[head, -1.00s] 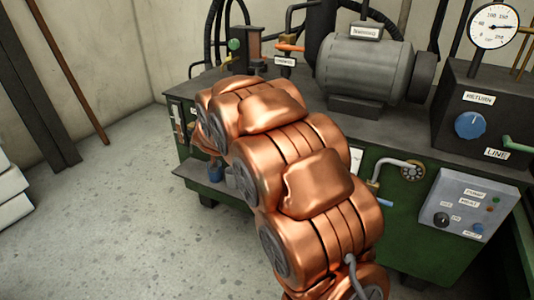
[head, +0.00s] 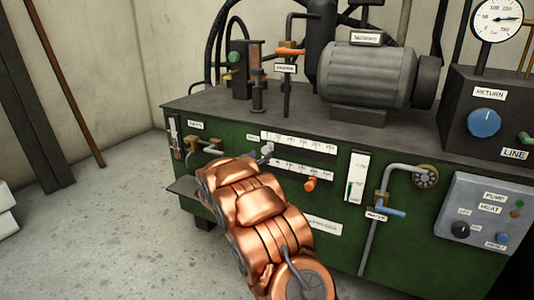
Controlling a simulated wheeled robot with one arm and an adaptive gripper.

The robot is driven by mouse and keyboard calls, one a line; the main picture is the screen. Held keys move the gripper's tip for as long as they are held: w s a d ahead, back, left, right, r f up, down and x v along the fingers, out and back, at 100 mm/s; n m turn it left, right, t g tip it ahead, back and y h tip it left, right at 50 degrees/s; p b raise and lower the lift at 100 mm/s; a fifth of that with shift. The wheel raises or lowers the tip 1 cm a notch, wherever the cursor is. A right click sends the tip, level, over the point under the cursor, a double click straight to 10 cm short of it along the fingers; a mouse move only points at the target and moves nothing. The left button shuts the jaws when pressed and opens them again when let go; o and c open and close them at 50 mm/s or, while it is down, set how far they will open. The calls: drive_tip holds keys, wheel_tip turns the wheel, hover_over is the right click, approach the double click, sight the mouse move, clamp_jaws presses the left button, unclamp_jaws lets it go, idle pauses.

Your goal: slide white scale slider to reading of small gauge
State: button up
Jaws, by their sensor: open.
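Two white horizontal scales sit on the green front of the cabinet. The upper scale (head: 298,143) has a pale grey-white knob (head: 267,150) near its left end, which looks like the white slider. The lower scale (head: 290,166) has an orange knob (head: 310,184) towards its right. A round white gauge (head: 497,19) stands at the top right, cut by the picture's edge. Its needle points to the right, past 150; the exact reading is too small to tell. My copper arm reaches up to just left of and below the scales.
A vertical white scale with green (head: 357,178) and a pipe with a blue handle (head: 390,210) are right of the scales. A brass valve (head: 205,145) is to their left. A grey motor (head: 366,75) stands on top.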

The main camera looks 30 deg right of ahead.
sight(265, 151)
drive_tip(key=shift+b+x, duration=0.7)
drive_tip(key=shift+x, duration=2.4)
clamp_jaws()
